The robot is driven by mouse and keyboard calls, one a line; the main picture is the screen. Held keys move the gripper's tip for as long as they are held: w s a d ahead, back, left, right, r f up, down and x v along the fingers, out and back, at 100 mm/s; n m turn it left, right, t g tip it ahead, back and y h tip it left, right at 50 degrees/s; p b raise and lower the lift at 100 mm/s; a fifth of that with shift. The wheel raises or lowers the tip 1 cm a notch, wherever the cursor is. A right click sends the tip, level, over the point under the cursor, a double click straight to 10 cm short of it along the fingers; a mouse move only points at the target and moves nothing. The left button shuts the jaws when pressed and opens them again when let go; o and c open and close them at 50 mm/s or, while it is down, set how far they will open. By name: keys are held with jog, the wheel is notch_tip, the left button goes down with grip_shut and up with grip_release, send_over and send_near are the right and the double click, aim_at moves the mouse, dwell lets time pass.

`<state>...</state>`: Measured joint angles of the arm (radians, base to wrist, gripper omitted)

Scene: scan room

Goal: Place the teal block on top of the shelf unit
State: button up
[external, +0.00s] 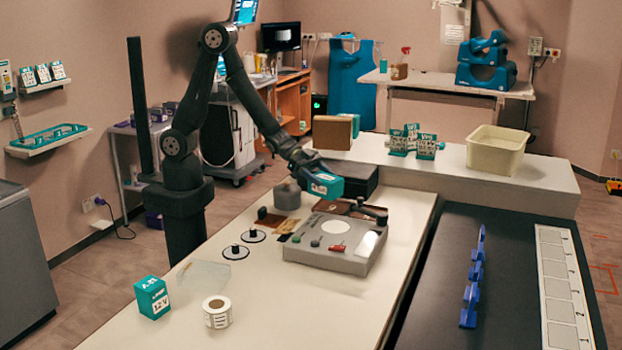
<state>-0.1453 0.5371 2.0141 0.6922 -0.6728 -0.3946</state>
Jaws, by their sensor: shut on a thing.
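A teal block (327,186) with a white label is held in my gripper (316,177) above the table, over the back edge of the grey device. My gripper is shut on it; the fingers are small and partly hidden. A long white raised ledge (500,184) runs behind the table and dark mat, right of my gripper. It may be the shelf unit, but I cannot tell for certain.
The grey device (335,238) is below my gripper. A black box (346,178) stands just behind the held block. The ledge carries a brown box (333,132), several teal-and-white items and a cream bin (496,148). A label roll (217,311) stands on the table.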

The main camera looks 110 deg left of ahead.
jog(key=w+a+r+n+y, duration=0.2)
jog(key=a+r+n+y, duration=0.1)
jog(key=a, duration=0.7)
jog(key=w+a+r+n+y, duration=0.2)
jog(key=a+r+y, duration=0.15)
jog(key=a, duration=0.75)
jog(key=w+a+r+n+y, duration=0.2)
jog(key=a+r+n+y, duration=0.15)
jog(key=a, duration=0.65)
jog(key=h, duration=0.1)
send_over(372, 156)
jog(key=shift+m, duration=0.25)
jog(key=f, duration=0.7)
jog(key=shift+d+f, duration=0.15)
jog(key=shift+d, duration=0.1)
jog(key=shift+f, duration=1.65)
jog(key=shift+f, duration=0.1)
jog(key=o, duration=1.1)
jog(key=shift+f, duration=0.1)
